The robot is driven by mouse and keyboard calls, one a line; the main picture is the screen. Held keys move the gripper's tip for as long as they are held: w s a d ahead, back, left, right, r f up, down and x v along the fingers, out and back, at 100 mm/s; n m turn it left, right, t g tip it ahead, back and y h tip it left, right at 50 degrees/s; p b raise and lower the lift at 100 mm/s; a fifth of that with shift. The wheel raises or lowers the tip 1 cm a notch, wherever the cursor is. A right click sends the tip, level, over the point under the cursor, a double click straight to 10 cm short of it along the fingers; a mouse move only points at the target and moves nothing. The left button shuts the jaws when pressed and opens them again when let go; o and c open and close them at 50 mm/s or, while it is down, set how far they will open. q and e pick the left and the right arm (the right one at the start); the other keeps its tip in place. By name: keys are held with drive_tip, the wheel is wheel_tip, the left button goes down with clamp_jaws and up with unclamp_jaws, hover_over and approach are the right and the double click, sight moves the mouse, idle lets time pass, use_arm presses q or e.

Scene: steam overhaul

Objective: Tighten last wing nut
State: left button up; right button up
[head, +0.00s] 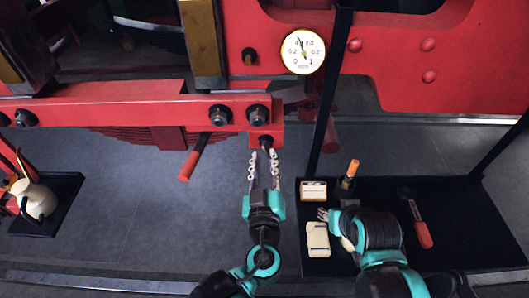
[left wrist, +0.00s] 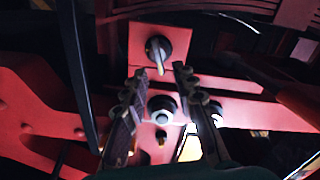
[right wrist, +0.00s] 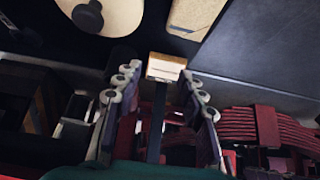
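The wing nut (left wrist: 158,50) shows in the left wrist view as a dark round part with a pale upright tab, on a red plate. In the head view a small dark fitting (head: 266,143) hangs at the right end of the red beam (head: 130,110). My left gripper (head: 264,157) is open just below that end. In the left wrist view its fingers (left wrist: 160,78) stand apart with the wing nut beyond the gap, and I see no contact. My right gripper (head: 325,214) is over the black mat; its fingers (right wrist: 163,82) are apart and empty.
The black mat (head: 460,205) holds a small box (head: 313,190), a cream box (head: 318,238), an orange-topped item (head: 350,172) and a red-handled tool (head: 418,225). A dark post (head: 327,100) stands right of my left gripper. A gauge (head: 303,52) is above. A pale jug (head: 38,200) stands left.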

sight(265, 150)
use_arm(q)
drive_tip(key=shift+w+b, duration=0.3)
drive_tip(key=shift+w, duration=1.45)
use_arm(e)
drive_tip(key=shift+f, duration=0.4)
use_arm(q)
clamp_jaws()
drive_tip(key=shift+m, duration=0.4)
drive_tip(key=m, duration=0.4)
drive_tip(key=shift+d+m, duration=0.3)
drive_tip(key=m, duration=0.6)
drive_tip(key=shift+d+f, duration=0.2)
drive_tip(key=shift+d, duration=0.15)
use_arm(e)
drive_tip(key=shift+f, duration=0.2)
use_arm(q)
drive_tip(key=m, duration=0.6)
drive_tip(key=shift+d+f+b, duration=0.2)
drive_tip(key=shift+f+b, duration=0.05)
drive_tip(key=shift+b, duration=0.15)
use_arm(e)
drive_tip(key=shift+f, duration=0.25)
use_arm(q)
drive_tip(key=shift+s+f+m, duration=0.1)
drive_tip(key=shift+f+m, duration=0.05)
drive_tip(key=shift+m, duration=1.25)
use_arm(e)
drive_tip(key=shift+f, duration=0.1)
